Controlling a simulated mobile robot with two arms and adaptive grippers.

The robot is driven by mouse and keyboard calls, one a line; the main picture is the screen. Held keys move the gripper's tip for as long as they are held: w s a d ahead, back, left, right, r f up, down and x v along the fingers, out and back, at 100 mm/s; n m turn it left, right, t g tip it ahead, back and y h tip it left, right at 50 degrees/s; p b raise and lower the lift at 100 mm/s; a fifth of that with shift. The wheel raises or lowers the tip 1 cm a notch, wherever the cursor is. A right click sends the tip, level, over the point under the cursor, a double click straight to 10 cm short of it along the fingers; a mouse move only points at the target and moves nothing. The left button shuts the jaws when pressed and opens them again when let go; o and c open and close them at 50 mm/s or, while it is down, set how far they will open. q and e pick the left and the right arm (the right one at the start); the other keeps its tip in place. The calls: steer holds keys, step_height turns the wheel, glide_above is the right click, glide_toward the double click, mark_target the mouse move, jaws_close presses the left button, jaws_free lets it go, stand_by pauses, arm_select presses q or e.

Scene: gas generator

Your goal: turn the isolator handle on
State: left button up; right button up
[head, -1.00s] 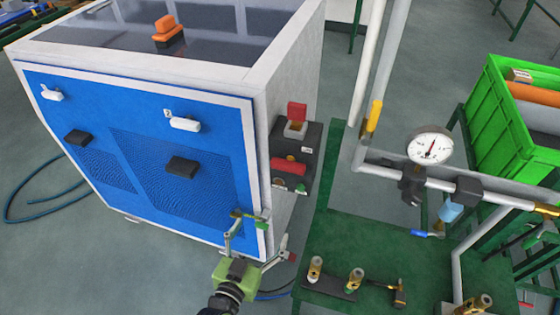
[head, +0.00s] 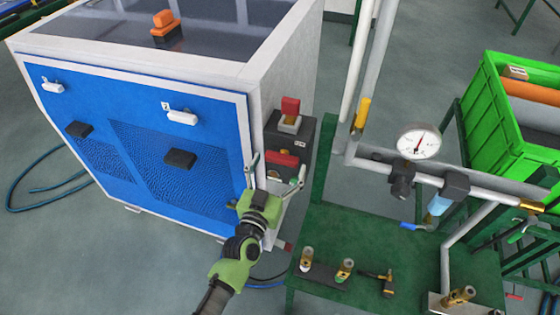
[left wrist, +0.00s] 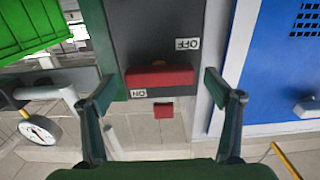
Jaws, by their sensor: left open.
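The isolator handle (head: 282,158) is a red bar on a dark panel (head: 270,136) on the side of the blue-fronted cabinet. It lies roughly level. In the left wrist view the red handle (left wrist: 160,76) sits between an "OFF" label (left wrist: 187,44) and an "ON" label (left wrist: 138,93), both upside down. My left gripper (head: 278,166) is open in front of the lower part of the panel. In the left wrist view its fingertips (left wrist: 160,78) appear either side of the handle with visible gaps. Contact is not visible. My right gripper is not in view.
A red-topped switch (head: 290,106) sits above the handle. The green table (head: 350,225), with pipes, a pressure gauge (head: 418,141) and brass fittings, stands close at right. A green crate (head: 490,110) is farther right. The cabinet (head: 155,145) fills the left.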

arm_select(q)
steer(key=shift+w+d, duration=0.2)
steer(key=shift+w, duration=0.35)
steer(key=c, duration=1.1)
steer(key=shift+c, duration=0.2)
